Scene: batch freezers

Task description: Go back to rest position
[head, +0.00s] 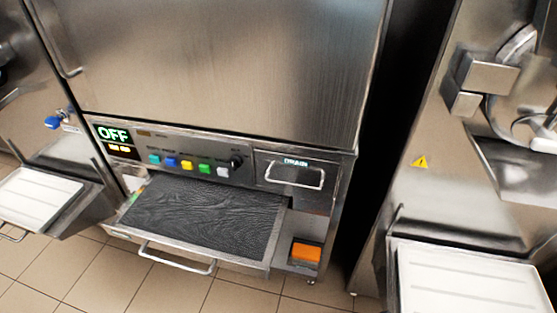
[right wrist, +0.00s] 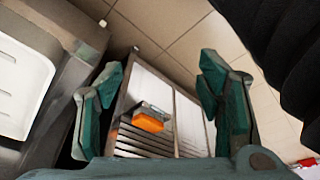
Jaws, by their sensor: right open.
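My right gripper (right wrist: 165,100) shows in the right wrist view, its two teal fingers spread wide and empty. No finger touches the block. Neither gripper shows in the head view. There, the steel freezer machine (head: 230,75) stands in the middle with its display (head: 114,135) reading OFF.
A pull-out drawer with a dark wood-grain top (head: 205,215) juts from the machine, its handle (head: 175,262) in front. White trays stand at left (head: 38,198) and right (head: 470,285). Tiled floor (head: 90,270) is open in front.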

